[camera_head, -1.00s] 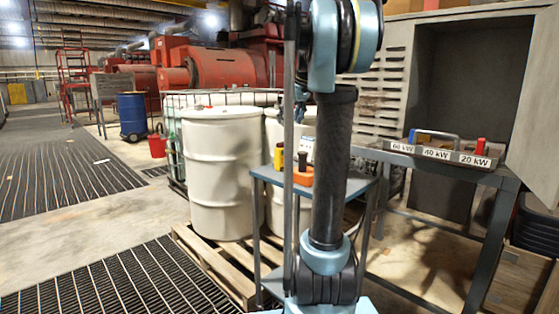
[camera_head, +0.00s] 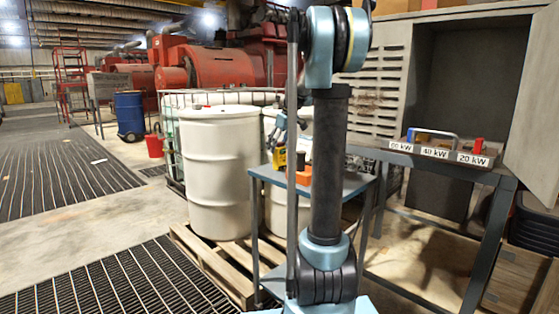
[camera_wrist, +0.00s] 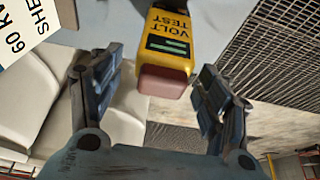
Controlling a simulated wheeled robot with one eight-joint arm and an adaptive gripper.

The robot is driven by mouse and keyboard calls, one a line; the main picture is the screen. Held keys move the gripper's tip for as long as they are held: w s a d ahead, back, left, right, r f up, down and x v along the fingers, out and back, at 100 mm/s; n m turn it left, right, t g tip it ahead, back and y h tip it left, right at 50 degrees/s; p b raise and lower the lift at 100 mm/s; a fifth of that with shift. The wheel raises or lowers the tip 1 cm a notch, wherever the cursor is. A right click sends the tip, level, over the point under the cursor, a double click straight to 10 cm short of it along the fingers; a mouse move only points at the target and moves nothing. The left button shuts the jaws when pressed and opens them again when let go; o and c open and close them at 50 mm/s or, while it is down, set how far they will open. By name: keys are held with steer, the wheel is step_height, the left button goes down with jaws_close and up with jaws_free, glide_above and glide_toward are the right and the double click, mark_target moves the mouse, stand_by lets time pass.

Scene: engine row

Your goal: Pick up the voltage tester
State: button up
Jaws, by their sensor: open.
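The voltage tester is yellow with a black "VOLT TEST" label and a reddish end. It stands on a small blue-grey table (camera_head: 345,184) in the head view (camera_head: 279,158). In the wrist view the tester (camera_wrist: 170,42) reaches in from the top edge, its far part cut off. My gripper (camera_wrist: 159,68) is open, with one finger on each side of the tester's reddish end. A gap shows at the left finger; the right finger is very close and contact cannot be told. In the head view my gripper (camera_head: 279,128) is just above the tester, partly behind my arm.
An orange item (camera_head: 303,176) with a dark upright part sits right beside the tester. White drums (camera_head: 221,170) stand left of and behind the table. A workbench tray (camera_head: 430,152) with kW labels is at right. A white printed card (camera_wrist: 28,30) shows in the wrist view.

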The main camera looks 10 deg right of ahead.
mark_target(277, 152)
steer(key=shift+x, duration=1.85)
steer(key=shift+s, duration=0.1)
steer(key=shift+c, duration=0.6)
steer(key=c, duration=1.2)
